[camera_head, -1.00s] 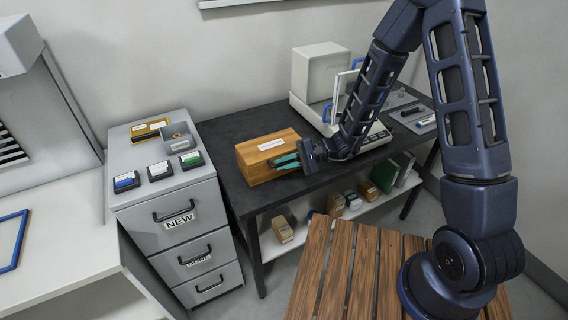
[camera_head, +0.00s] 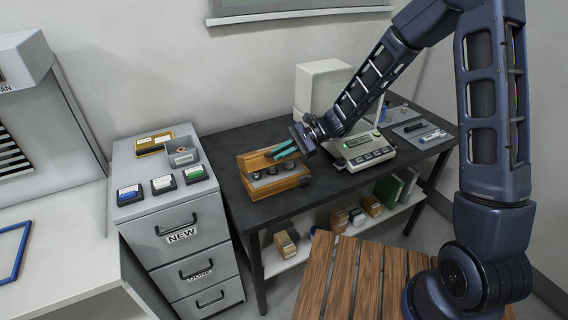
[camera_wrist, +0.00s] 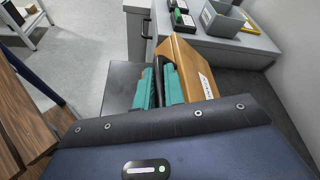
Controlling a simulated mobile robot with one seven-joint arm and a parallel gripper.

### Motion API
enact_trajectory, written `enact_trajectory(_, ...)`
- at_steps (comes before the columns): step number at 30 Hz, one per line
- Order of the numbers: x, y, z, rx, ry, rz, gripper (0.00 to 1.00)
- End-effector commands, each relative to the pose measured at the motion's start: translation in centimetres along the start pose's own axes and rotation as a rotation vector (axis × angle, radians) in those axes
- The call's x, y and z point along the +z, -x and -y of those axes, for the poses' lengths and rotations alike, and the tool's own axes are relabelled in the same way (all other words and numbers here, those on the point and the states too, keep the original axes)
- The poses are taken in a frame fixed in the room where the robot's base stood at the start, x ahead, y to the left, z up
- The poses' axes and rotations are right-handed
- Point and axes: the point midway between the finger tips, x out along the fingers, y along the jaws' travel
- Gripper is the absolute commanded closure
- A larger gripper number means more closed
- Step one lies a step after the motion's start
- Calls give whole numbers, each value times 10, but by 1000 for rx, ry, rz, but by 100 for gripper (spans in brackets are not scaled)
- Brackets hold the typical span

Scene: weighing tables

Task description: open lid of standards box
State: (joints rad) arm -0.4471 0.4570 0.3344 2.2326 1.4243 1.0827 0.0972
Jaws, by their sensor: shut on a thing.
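The wooden standards box (camera_head: 282,186) sits on the black table near its left end. Its lid (camera_head: 252,160) is raised and tilted back, and several small grey weights (camera_head: 272,171) show inside. In the wrist view, the fingers (camera_wrist: 160,88) are closed around a dark bar at the edge of the wooden lid (camera_wrist: 183,52), which bears a white label (camera_wrist: 206,86). The box interior is hidden in the wrist view.
A balance (camera_head: 367,154) stands right of the box on the black table (camera_head: 232,143). A grey drawer cabinet (camera_head: 160,215) with small cases on top stands to the left. A slatted wooden surface (camera_head: 340,275) is in front.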

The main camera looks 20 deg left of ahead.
Motion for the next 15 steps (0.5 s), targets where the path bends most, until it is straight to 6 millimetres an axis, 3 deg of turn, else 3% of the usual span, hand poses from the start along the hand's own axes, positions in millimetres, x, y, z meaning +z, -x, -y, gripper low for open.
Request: enact_trajectory(15, 8, 4, 69, 161, -400, 7, 100)
